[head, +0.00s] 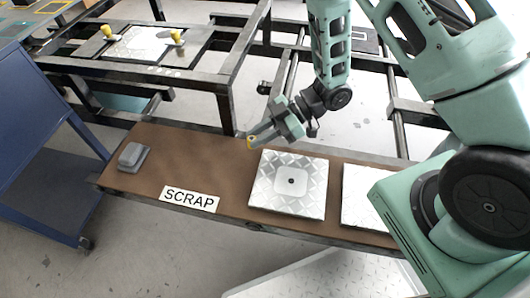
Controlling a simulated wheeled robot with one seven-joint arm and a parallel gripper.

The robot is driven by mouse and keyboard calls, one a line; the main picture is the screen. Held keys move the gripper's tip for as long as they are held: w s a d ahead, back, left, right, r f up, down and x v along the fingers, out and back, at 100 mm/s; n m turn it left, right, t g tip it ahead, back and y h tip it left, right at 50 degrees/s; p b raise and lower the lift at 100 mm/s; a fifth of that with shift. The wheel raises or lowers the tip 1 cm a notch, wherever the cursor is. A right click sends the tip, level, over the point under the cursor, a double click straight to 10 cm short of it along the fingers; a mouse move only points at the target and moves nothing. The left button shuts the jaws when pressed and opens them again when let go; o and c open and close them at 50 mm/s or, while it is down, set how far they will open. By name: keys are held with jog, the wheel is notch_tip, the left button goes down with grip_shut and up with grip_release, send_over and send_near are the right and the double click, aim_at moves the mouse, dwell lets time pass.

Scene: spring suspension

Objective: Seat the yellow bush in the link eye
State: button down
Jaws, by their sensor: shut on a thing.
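My gripper (258,138) is above the back edge of the brown bench, reaching down and left. It is shut on a small yellow piece, which looks like the yellow bush (250,143); the fingers hide part of it. The piece is held clear of the white square plates. I cannot tell whether this hole is the link eye. On the frame at the back, two yellow-topped pieces (107,31) (176,37) stand by a white plate.
The brown bench (225,160) carries a SCRAP label (189,199), a grey block (133,157) at its left end, a middle white plate (272,203) and a right white plate (365,200) partly hidden by my arm. A blue cart (45,130) stands at left. Dark metal frames (229,80) stand behind.

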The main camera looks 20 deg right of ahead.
aim_at(259, 156)
jog(key=shift+f+b, duration=0.85)
jog(key=shift+f, duration=1.8)
jog(key=shift+f, duration=0.2)
jog(key=c, duration=1.3)
grip_release()
jog(key=shift+r, duration=0.15)
